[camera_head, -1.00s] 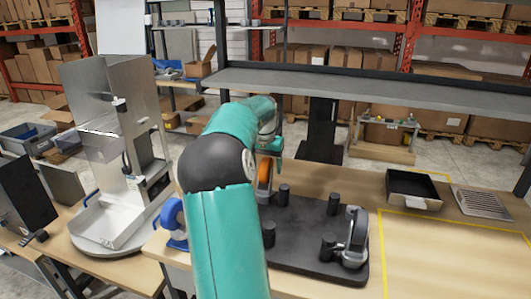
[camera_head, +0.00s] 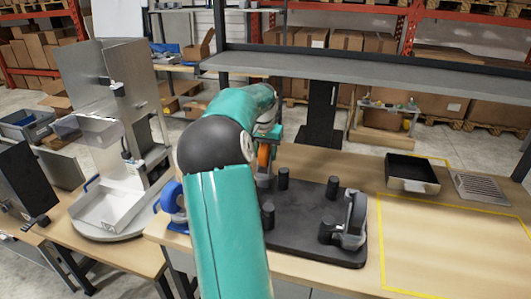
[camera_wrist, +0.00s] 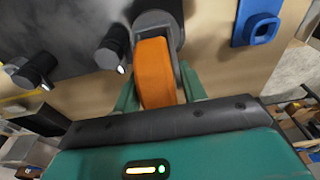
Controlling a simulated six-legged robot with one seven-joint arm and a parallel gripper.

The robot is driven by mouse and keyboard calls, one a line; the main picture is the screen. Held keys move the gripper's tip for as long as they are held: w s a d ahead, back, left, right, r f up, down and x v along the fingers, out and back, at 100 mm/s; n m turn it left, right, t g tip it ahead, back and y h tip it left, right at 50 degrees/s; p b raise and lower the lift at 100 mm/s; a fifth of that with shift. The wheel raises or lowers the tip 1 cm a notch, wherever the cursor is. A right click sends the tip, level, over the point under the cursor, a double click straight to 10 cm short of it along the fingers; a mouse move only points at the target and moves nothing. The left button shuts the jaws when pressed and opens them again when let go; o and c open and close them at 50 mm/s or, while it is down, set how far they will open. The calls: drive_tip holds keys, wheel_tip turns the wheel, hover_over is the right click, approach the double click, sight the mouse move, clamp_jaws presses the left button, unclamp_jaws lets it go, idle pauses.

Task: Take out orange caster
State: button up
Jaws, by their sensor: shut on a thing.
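The orange caster (camera_head: 263,155) is at the far left part of a dark board (camera_head: 308,210), beside my arm. In the wrist view its orange wheel (camera_wrist: 155,72) sits in a grey fork, between the two green fingers of my gripper (camera_wrist: 160,88). My gripper is shut on it. The fork's lower end is hidden, so I cannot tell whether the caster still touches the board. In the head view my arm hides most of the gripper.
A grey caster (camera_head: 353,220) and several black pegs (camera_head: 283,178) stand on the board. A metal dispenser (camera_head: 118,100) stands further left. A black tray (camera_head: 412,173) and a yellow-outlined clear area (camera_head: 450,245) lie right.

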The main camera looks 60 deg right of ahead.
drive_tip(key=shift+r, duration=2.05)
drive_tip(key=shift+r, duration=2.5)
